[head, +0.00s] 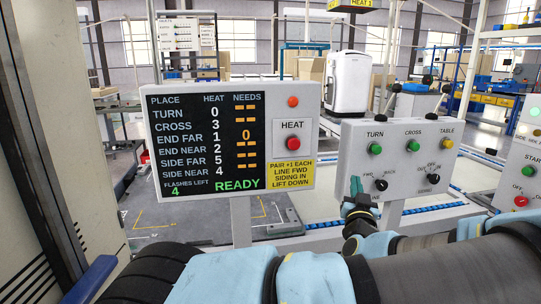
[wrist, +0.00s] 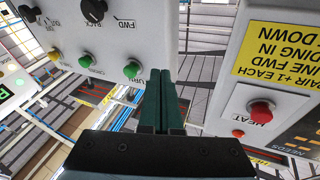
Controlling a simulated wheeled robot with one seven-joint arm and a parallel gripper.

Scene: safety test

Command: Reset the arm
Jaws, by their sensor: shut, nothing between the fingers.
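My gripper (head: 357,188) is in front of the grey switch panel (head: 347,150), by its lower left part near the FWD/BACK knob (head: 381,184). In the wrist view its dark green fingers (wrist: 163,88) lie together, shut and empty. They overlap the panel's edge in that view, close to the green TURN button (wrist: 133,69); I cannot tell whether they touch the panel. My arm (head: 440,262) reaches in from the lower right.
Left of the gripper stands a display board (head: 170,186) reading READY, with a red HEAT button (head: 293,143) and a yellow note (head: 290,174). Another panel with START and OFF labels (head: 525,170) is at the right edge. A white machine (head: 348,82) stands behind.

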